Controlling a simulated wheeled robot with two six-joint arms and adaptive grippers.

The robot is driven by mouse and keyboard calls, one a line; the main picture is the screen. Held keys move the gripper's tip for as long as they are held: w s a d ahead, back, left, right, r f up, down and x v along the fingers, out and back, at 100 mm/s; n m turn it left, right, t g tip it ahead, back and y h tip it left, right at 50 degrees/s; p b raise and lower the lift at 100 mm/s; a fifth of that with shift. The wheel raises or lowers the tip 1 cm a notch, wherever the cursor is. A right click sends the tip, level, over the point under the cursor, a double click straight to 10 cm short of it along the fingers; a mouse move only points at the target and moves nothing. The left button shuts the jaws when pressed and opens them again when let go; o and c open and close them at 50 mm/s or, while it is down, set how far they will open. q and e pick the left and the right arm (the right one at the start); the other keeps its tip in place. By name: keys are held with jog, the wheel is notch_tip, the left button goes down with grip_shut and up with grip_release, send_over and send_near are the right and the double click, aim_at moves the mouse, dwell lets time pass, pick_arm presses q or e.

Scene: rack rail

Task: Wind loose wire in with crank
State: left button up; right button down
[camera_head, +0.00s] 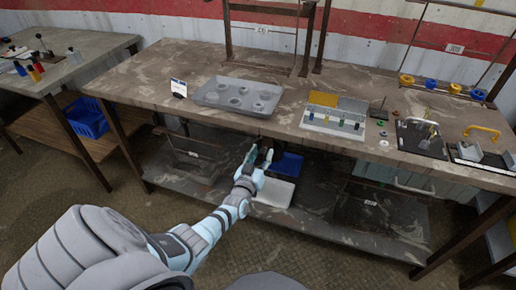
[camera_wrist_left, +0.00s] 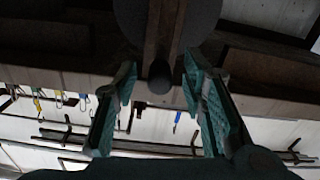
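My left gripper (camera_head: 259,157) reaches to the front edge of the long workbench, just below its top. In the left wrist view its two green-padded fingers (camera_wrist_left: 160,74) are apart. A dark round knob (camera_wrist_left: 160,80), possibly a crank handle, shows between the fingers, with visible gaps on both sides; I cannot tell how deep it sits. Behind it are a brown bar (camera_wrist_left: 164,42) and a dark grey round disc (camera_wrist_left: 204,18). In the head view this part is mostly hidden by the gripper and the bench edge. I cannot make out any loose wire. My right gripper is not in view.
The workbench (camera_head: 150,75) carries a grey tray (camera_head: 209,98), a board with coloured pieces (camera_head: 334,124) and black panels with handles (camera_head: 421,139). Blue (camera_head: 287,164) and white (camera_head: 273,193) bins sit below, near my left gripper. Open floor lies in front.

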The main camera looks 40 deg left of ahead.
pick_arm(q)
jog(key=v, duration=1.1)
jog(key=shift+s, duration=0.2)
